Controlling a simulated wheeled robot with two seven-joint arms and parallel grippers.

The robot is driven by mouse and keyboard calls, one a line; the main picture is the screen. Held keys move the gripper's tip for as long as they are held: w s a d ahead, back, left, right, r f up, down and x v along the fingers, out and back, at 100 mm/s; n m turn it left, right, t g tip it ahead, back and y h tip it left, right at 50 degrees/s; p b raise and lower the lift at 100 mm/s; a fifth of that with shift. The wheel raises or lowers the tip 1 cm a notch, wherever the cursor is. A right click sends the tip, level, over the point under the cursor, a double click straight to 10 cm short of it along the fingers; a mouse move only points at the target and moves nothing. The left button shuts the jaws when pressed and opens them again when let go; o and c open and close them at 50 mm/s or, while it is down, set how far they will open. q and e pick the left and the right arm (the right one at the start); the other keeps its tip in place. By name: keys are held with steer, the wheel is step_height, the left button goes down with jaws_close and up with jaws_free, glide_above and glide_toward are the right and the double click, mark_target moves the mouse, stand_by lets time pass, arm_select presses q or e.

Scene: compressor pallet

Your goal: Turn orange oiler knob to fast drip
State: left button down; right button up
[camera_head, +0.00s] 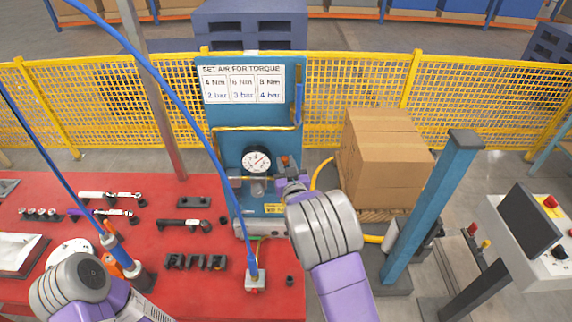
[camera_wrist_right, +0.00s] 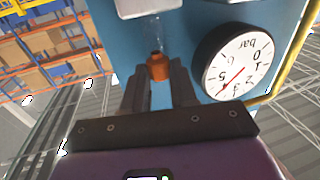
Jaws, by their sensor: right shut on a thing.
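The orange oiler knob (camera_wrist_right: 158,67) shows in the right wrist view, below a clear bowl on the blue panel (camera_wrist_right: 105,45). My right gripper (camera_wrist_right: 160,74) has one finger on each side of the knob and is shut on it. In the head view my right gripper (camera_head: 289,187) reaches the panel beside the round pressure gauge (camera_head: 256,160) and covers most of the oiler. The gauge also shows in the right wrist view (camera_wrist_right: 236,63), upside down. My left arm is at the lower left of the head view; its fingers do not show.
The red table (camera_head: 170,270) holds several tools and a black rack (camera_head: 194,261). A blue and orange hanging tool (camera_head: 118,252) is near my left arm. A blue hose passes in front of the panel. Cardboard boxes (camera_head: 385,160) and a blue post (camera_head: 432,205) stand right of the panel.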

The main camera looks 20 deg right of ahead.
jaws_close()
steer(key=shift+d+f+y+b, duration=0.15)
steer(key=shift+y+b, duration=0.15)
steer(key=shift+b, duration=0.15)
steer(key=n+y+b, duration=0.1)
steer(key=y+b, duration=0.1)
steer(key=d+n+y+b, duration=0.1)
steer(key=n+y+b, duration=0.1)
steer(key=b, duration=0.1)
steer(key=shift+n+g+y+b, duration=0.3)
steer(key=shift+y+b, duration=0.2)
steer(key=shift+b, duration=0.1)
steer(key=shift+w+d+n+g+y, duration=0.1)
steer(key=shift+n+g+y, duration=0.2)
steer(key=shift+n+y, duration=0.55)
steer(key=shift+w+d+r+n+g+y+p, duration=0.1)
steer(key=shift+n+g+y+p, duration=0.5)
steer(key=shift+y, duration=0.5)
steer(key=shift+r+n+g+y+p, duration=0.1)
steer(key=shift+n+g+y+p, duration=0.25)
steer(key=shift+n+y, duration=0.5)
steer(key=shift+y, duration=0.3)
